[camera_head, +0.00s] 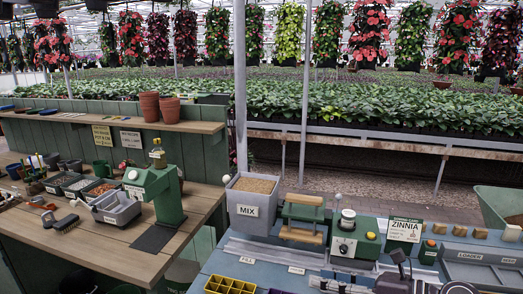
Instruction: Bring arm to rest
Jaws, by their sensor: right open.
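My right gripper (402,272) shows as a dark shape low in the view, right of centre, over the front of the blue-grey bench (215,268). It is open, and I see nothing held in it. It is small and partly cut by the lower edge, so its fingers are hard to make out. My left gripper is not in view.
On the blue-grey bench stand a MIX bin (253,207), a wooden-barred frame (301,218), a green machine (354,238), a ZINNIA sign (404,230) and a yellow tray (230,285). The wooden bench (90,245) at left holds a green press (160,190) and grey bins.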

